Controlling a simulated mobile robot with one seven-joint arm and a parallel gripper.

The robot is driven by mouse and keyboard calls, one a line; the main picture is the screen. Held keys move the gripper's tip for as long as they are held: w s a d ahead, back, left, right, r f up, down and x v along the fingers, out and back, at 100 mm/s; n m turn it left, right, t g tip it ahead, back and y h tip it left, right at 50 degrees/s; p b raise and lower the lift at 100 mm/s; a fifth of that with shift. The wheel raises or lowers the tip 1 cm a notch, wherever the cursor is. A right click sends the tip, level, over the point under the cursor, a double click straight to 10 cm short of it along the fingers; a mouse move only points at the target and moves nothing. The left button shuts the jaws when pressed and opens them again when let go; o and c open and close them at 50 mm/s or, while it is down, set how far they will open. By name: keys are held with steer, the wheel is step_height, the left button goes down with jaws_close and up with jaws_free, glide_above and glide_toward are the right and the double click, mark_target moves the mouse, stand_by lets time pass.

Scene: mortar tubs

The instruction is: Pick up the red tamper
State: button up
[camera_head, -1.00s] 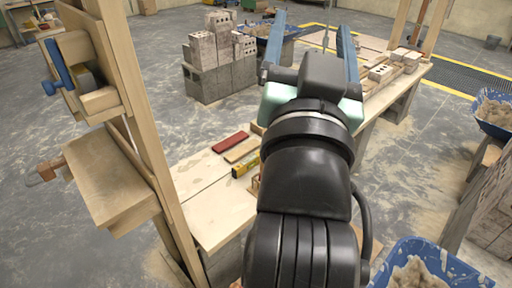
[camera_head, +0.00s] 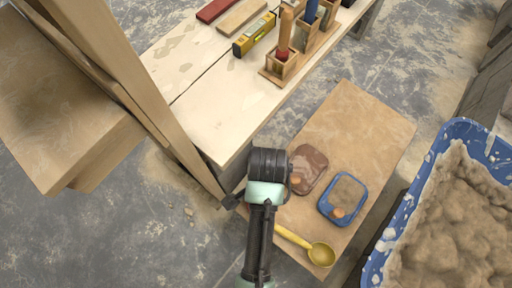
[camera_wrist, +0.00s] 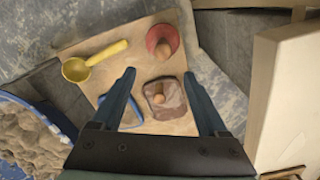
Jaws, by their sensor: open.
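In the wrist view, the red tamper (camera_wrist: 153,36) lies on a light board (camera_wrist: 113,42), its round red base under a wooden knob. In the head view my arm appears to hide it. My gripper (camera_wrist: 160,73) is open and empty, with its blue fingertips lower in the wrist picture than the red tamper. A brown tamper (camera_wrist: 178,94) shows between the fingers in that picture; I cannot tell the height above it. The brown tamper also shows in the head view (camera_head: 312,160).
A blue tub (camera_head: 459,131) of mortar stands at right. A workbench (camera_head: 225,115) with a tool rack and a wooden post (camera_head: 110,60) are close by.

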step_height(320, 180, down, 6)
steer(key=shift+s+r+b, duration=0.1)
steer(key=shift+r+b, duration=0.15)
steer(key=shift+b, duration=0.5)
steer(key=shift+a+f+b, duration=0.2)
steer(key=shift+f+b, duration=0.4)
steer(key=shift+f, duration=0.75)
steer(key=shift+a+f+b, duration=0.2)
steer(key=shift+f+b, duration=0.4)
steer(key=shift+f, duration=0.7)
steer(key=shift+c, duration=0.2)
jaws_close()
